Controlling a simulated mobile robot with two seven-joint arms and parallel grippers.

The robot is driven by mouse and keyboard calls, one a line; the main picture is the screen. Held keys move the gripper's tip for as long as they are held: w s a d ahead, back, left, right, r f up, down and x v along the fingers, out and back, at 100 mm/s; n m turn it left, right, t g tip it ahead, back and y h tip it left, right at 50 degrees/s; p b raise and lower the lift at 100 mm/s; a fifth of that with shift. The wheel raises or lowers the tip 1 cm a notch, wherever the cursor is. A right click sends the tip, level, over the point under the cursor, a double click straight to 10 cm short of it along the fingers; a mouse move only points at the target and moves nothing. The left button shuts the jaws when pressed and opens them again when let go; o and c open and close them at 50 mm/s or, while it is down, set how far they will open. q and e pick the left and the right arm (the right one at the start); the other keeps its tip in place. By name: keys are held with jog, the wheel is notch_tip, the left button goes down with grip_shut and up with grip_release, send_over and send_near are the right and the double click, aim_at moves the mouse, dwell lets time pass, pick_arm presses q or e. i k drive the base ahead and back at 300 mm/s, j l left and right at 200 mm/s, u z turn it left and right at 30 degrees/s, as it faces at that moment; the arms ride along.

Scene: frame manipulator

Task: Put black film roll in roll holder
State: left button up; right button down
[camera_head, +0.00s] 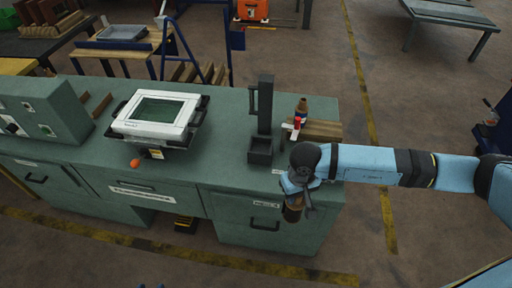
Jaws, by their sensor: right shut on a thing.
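My right gripper (296,196) is in front of the green workbench's right end, pointing down. It is shut on a small dark brown thing (293,213), which is mostly hidden by the gripper; I cannot tell for sure that it is the black film roll. A dark grey upright stand (265,106) with a square open box (260,151) at its foot stands on the bench, left of my gripper; it may be the roll holder. My left gripper is not in view.
A brown bottle (301,106) with a red label stands by a wooden block (321,131) behind my right gripper. A white framed device (157,112) and a green control box (42,110) sit on the bench (222,135). Bench top between device and stand is clear.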

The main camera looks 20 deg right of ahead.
aim_at(261, 149)
jog(key=i+j+z, duration=0.35)
jog(key=i+j, duration=0.5)
jog(key=i, duration=0.2)
jog(key=l+z, duration=0.05)
